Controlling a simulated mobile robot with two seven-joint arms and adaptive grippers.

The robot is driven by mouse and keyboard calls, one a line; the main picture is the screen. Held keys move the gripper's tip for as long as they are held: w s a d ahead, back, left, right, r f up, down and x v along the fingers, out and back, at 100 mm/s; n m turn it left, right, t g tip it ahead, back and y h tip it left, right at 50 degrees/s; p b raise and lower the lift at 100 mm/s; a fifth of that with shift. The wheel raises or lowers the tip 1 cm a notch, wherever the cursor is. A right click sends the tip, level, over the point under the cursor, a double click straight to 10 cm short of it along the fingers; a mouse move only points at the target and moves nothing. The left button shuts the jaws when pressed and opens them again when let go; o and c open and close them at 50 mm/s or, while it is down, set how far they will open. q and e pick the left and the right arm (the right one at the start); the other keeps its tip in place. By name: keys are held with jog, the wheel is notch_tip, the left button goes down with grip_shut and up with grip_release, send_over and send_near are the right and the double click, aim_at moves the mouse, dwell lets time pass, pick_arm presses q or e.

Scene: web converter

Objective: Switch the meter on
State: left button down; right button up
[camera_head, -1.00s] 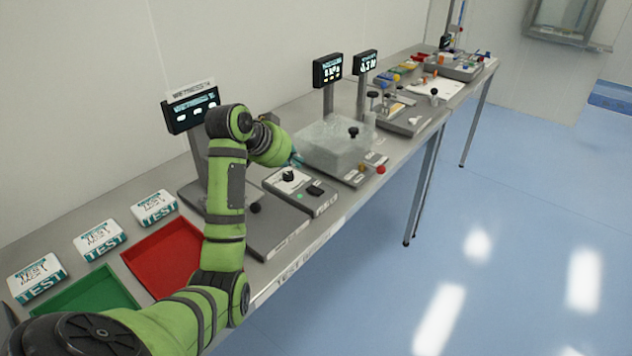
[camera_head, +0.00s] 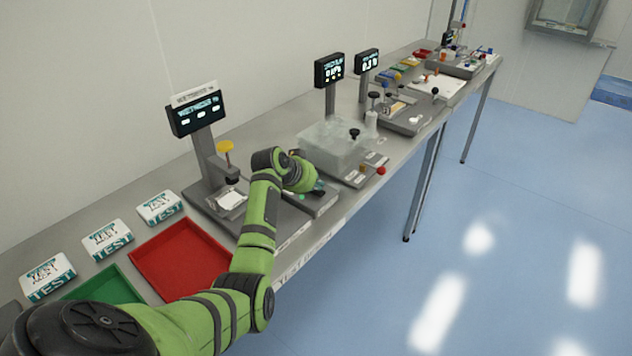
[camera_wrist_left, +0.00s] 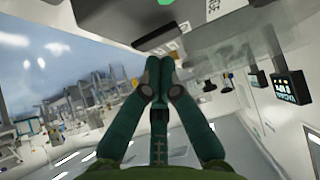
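The grey box that looks like the meter (camera_head: 322,208) sits on the bench in the head view, partly hidden by my left arm. A small green light (camera_head: 302,197) shows on its top. Its knob and black switch are covered by my wrist and gripper. My left gripper (camera_head: 319,188) is low over the right part of this box; I cannot tell whether it touches. In the left wrist view, its teal fingers (camera_wrist_left: 156,72) are together with nothing visible between them. A grey device with a green patch (camera_wrist_left: 167,2) is beyond the fingertips. My right gripper is out of view.
A clear box (camera_head: 328,148) and a red knob (camera_head: 381,171) are just right of the meter. A press-like station with a yellow knob (camera_head: 225,147) and lit display (camera_head: 196,114) stands left. Red (camera_head: 185,262) and green (camera_head: 125,285) trays lie nearer. The floor in front is clear.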

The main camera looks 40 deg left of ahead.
pick_arm(q)
jog(key=shift+f, duration=0.2)
jog(key=shift+d+f+m+y, duration=0.1)
jog(key=shift+f+m+y, duration=0.25)
jog(key=shift+y, duration=0.15)
